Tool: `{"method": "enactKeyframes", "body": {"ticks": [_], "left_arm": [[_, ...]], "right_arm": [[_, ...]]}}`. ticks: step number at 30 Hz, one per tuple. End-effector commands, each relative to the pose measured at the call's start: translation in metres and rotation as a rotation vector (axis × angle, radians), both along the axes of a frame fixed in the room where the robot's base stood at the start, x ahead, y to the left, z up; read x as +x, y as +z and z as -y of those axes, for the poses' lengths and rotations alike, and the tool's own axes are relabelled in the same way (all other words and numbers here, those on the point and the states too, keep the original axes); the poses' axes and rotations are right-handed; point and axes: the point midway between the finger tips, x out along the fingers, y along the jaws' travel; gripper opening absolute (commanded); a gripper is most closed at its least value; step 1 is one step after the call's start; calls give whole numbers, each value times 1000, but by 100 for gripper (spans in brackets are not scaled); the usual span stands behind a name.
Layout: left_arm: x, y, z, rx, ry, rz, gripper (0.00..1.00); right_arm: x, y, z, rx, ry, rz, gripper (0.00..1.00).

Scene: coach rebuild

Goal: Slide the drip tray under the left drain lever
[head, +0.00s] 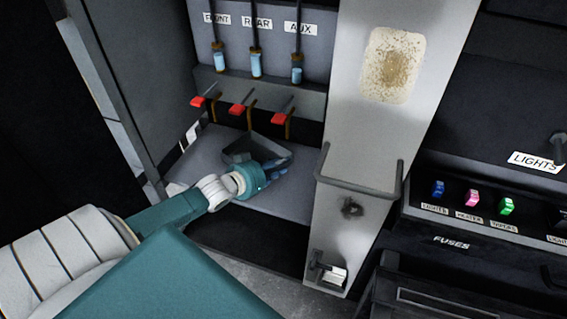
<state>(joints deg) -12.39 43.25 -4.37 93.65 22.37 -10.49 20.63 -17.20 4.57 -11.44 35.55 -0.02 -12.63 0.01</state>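The dark grey drip tray (242,149) sits on the grey shelf of the open compartment, below the middle and right levers. The left drain lever (202,101) is red and is under the FRONT label, up and to the left of the tray. My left gripper (280,166) is at the tray's right front part, with its fingers at or over the tray. The wrist and the tray's shading hide the fingertips, so I cannot tell whether they grip it. My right gripper is not in view.
The middle lever (241,108) and right lever (283,118) are also red, with pipes below. A pale pillar with a grey bar handle (356,188) bounds the right side. An open door (130,75) bounds the left. Bare shelf (203,150) lies left of the tray.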

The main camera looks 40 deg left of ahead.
Motion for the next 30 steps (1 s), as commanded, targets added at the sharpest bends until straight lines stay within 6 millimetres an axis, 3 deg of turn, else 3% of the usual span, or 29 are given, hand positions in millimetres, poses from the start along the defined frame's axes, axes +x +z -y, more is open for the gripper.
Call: {"method": "enactKeyframes", "body": {"ticks": [7,18,22,30], "left_arm": [[23,-10,1,-1,0,1,24],[26,-11,1,0,0,0,24],[26,-11,1,0,0,0,0],[26,-11,1,0,0,0,0]], "right_arm": [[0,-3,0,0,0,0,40],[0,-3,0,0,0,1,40],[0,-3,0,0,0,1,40],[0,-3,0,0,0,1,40]]}}
